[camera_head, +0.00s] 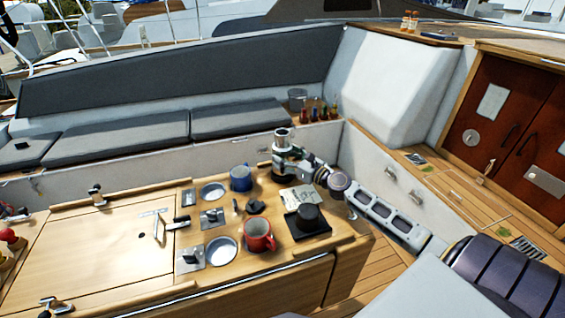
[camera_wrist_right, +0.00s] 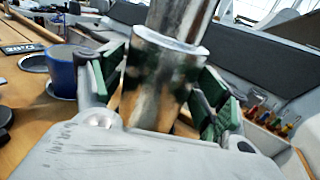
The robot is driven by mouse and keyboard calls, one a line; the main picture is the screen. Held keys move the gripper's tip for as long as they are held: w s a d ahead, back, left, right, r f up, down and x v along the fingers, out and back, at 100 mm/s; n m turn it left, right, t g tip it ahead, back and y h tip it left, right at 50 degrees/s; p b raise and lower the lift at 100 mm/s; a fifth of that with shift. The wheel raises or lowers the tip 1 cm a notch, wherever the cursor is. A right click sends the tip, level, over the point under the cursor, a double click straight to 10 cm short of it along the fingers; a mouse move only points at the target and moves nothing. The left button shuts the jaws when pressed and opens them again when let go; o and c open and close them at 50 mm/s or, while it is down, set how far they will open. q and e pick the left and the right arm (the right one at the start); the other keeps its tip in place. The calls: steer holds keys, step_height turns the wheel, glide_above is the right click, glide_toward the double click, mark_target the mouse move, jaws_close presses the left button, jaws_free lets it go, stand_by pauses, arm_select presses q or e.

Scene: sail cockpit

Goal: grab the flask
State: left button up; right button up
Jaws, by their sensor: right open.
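The flask (camera_head: 282,135) is a shiny metal cylinder standing upright at the back edge of the wooden cockpit table. In the right wrist view the flask (camera_wrist_right: 158,88) fills the middle, with a narrower upper part above a wider body. My right gripper (camera_head: 287,152) is at the flask, its arm coming in from the right. Its green-padded fingers are spread, one on each side of the flask, and a gap seems to show at the right pad. The flask's lower end is hidden by the gripper. My left gripper does not show.
A blue mug (camera_head: 240,178) stands left of the flask, and a red mug (camera_head: 258,235) nearer the front. A black item on a dark tray (camera_head: 309,224) and a paper card (camera_head: 297,197) lie to the right. Small colored bottles (camera_head: 316,113) stand behind. Cushioned seats (camera_head: 235,118) line the back.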

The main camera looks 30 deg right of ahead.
steer(key=shift+w, duration=0.1)
steer(key=shift+p+x, duration=0.35)
steer(key=shift+x, duration=2.2)
steer(key=c, duration=1.2)
